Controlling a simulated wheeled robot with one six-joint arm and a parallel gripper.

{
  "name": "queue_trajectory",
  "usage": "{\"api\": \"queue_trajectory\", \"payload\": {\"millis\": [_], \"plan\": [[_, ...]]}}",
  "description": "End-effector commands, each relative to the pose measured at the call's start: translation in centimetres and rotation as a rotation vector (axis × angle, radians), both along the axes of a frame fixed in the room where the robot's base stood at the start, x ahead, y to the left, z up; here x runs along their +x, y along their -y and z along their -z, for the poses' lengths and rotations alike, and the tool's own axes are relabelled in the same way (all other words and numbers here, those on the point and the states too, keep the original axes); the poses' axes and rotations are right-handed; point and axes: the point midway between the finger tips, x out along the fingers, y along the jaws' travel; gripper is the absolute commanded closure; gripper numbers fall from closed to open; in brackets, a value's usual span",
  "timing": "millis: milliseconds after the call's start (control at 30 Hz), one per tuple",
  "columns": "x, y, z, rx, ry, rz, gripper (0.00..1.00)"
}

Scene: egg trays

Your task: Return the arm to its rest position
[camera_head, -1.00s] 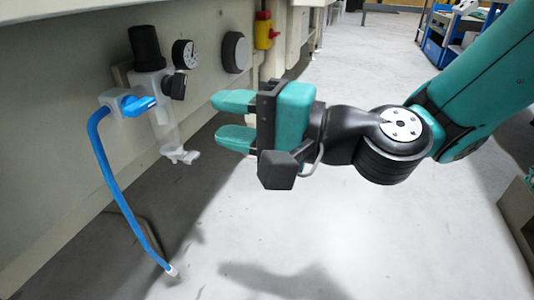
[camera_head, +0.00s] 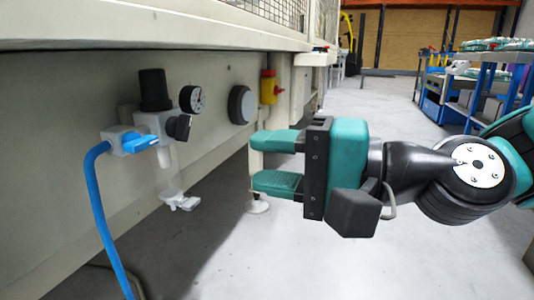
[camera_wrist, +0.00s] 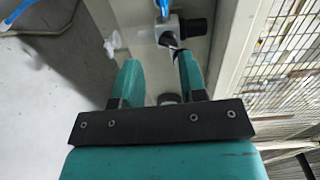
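My gripper (camera_head: 276,162) is in the middle of the head view, its two teal fingers pointing left toward the machine's side panel. The fingers are apart with nothing between them. In the wrist view the gripper (camera_wrist: 158,84) also shows two spread fingers and an empty gap. My arm comes in from the right edge of the head view; most of it is out of frame.
A pressure regulator (camera_head: 155,122) with a gauge (camera_head: 192,99), a blue valve handle (camera_head: 140,144) and a blue hose (camera_head: 101,215) is on the panel left of the gripper. Blue carts (camera_head: 447,92) stand at the back right. The floor (camera_head: 420,255) is open.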

Motion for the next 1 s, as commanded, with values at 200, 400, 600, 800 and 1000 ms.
{"api": "queue_trajectory", "payload": {"millis": [200, 400, 600, 800, 1000], "plan": [[-2.1, 0.3, -4.6, -0.292, 0.138, -0.121, 0.62], [-4.2, 2.8, -7.7, -0.65, 0.266, -0.29, 0.62], [-6.1, 7.1, -11.7, -0.97, 0.326, -0.479, 0.62], [-8.3, 12.5, -17.4, -1.231, 0.312, -0.686, 0.62], [-8.4, 12.8, -24.7, -1.244, 0.304, -0.702, 0.62]]}}
